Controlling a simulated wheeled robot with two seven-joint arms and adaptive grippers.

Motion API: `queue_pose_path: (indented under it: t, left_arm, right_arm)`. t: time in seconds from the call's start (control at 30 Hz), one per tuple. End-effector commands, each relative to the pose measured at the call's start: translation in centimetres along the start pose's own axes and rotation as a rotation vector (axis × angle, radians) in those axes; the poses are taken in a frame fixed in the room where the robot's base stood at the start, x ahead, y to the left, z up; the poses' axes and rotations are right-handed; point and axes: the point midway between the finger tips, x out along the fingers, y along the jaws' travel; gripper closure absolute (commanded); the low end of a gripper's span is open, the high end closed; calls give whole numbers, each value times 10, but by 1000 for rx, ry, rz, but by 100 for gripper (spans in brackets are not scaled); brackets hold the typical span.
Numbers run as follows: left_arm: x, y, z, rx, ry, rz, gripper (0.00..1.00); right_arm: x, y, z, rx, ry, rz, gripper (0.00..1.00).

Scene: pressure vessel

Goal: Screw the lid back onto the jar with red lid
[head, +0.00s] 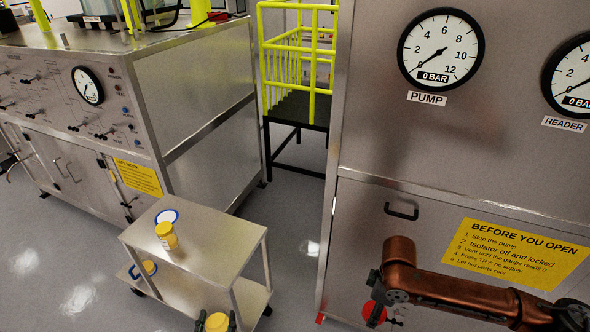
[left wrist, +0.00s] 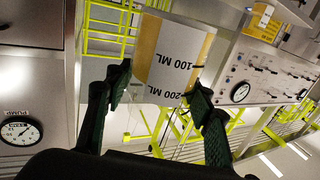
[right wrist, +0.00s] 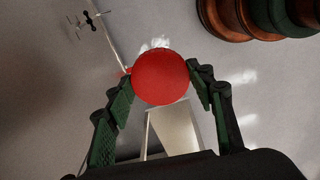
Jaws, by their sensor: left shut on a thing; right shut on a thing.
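My left gripper (head: 217,324) shows at the bottom edge of the head view, shut on a yellow jar (head: 217,320). In the left wrist view the jar (left wrist: 172,55) sits between the fingertips, with a white label reading 100 ML and 200 ML. No red lid shows on it. My right gripper (head: 378,314) is shut on a round red lid (head: 373,313), right of the jar and apart from it. In the right wrist view the red lid (right wrist: 160,77) faces the camera between the fingertips. The lid's far side is hidden.
A steel trolley (head: 205,220) stands behind the left gripper. A yellow-lidded jar (head: 166,236) is on its top near a blue-rimmed disc (head: 167,216); another yellow item (head: 149,267) is on the lower shelf. A steel cabinet with a pump gauge (head: 441,48) stands at right.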

Motion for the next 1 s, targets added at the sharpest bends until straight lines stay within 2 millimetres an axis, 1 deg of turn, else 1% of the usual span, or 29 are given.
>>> queue_pose_path:
  t: [0.03, 0.3, 0.5, 0.6, 0.7, 0.83, 1.0]
  left_arm:
    - [0, 0, 0, 0, 1, 0, 94]
    - [0, 0, 0, 0, 1, 0, 94]
    - [0, 0, 0, 0, 1, 0, 94]
    - [0, 0, 0, 0, 1, 0, 94]
    - [0, 0, 0, 0, 1, 0, 94]
    - [0, 0, 0, 0, 1, 0, 94]
    - [0, 0, 0, 0, 1, 0, 94]
  right_arm:
    - [-8, 0, -4, 82, 4, 4, 66]
    - [-44, -5, -15, 583, 8, 7, 66]
    - [-66, -9, -20, 891, 10, 11, 66]
    - [-73, -11, -22, 994, 10, 12, 66]
    - [-77, -12, -22, 1056, 11, 13, 66]
    - [-79, -12, -23, 1090, 11, 14, 66]
    - [-79, -12, -23, 1092, 11, 13, 66]
